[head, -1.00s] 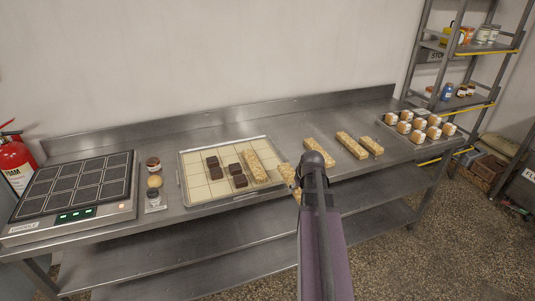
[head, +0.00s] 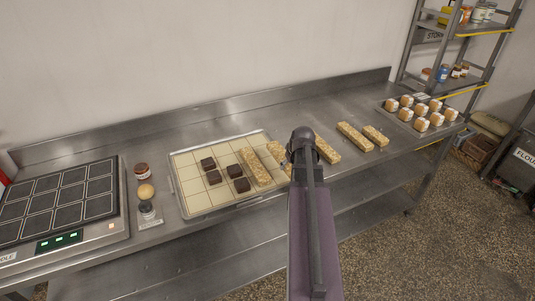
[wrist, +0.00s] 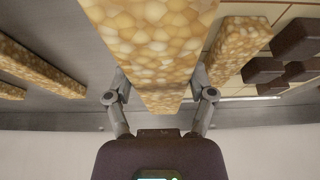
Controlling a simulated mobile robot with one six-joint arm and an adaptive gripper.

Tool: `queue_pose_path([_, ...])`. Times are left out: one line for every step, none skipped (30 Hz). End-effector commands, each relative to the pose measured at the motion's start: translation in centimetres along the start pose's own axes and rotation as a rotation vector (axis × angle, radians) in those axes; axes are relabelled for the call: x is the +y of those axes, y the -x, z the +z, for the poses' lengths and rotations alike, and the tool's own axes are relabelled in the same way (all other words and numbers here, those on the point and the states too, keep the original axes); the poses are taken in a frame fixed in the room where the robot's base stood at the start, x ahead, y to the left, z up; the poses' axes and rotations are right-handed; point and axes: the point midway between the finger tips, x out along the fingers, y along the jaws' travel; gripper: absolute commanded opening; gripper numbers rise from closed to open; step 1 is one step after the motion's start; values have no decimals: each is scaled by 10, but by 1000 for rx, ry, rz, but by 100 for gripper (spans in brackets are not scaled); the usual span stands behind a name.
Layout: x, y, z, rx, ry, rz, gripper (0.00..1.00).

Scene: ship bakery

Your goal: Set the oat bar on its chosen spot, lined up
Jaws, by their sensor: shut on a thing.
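My gripper (wrist: 160,84) is shut on an oat bar (wrist: 150,35), a long, pale golden, nubbly bar that fills the top middle of the wrist view. In the head view the held oat bar (head: 277,153) shows just left of my arm, at the right side of the gridded tray (head: 199,210); its height over the tray is hard to tell. Another oat bar (head: 257,168) lies on the tray, beside the held one and roughly parallel; it also shows in the wrist view (wrist: 238,50). My arm hides the gripper and the held bar's near end in the head view.
Several dark brownies (head: 213,178) sit on the tray's left and middle cells. More oat bars (head: 354,137) lie on the counter to the right, before a tray of cupcakes (head: 421,124).

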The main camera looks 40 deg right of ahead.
Motion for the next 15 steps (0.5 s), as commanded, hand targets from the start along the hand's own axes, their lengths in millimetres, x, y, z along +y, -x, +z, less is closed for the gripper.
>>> queue_pose_path([2,0,1,0,-3,1,10])
queue_pose_path([3,1,1,0,-4,2,10])
queue_pose_path([4,1,2,0,-5,2,10])
queue_pose_path([5,1,2,0,-6,3,10])
queue_pose_path([6,1,2,0,-7,3,10])
queue_pose_path([6,1,2,0,-9,4,10])
queue_pose_path([7,1,3,0,-9,4,10])
queue_pose_path([7,1,3,0,-10,4,10])
queue_pose_path([8,1,3,0,-11,5,10])
queue_pose_path([8,2,3,0,-11,5,10])
queue_pose_path([9,2,3,0,-12,5,10])
queue_pose_path([9,1,3,0,-12,5,10])
queue_pose_path([9,1,2,0,-12,5,10])
queue_pose_path([10,0,2,0,-13,5,10])
queue_pose_path([10,0,0,0,-13,6,10])
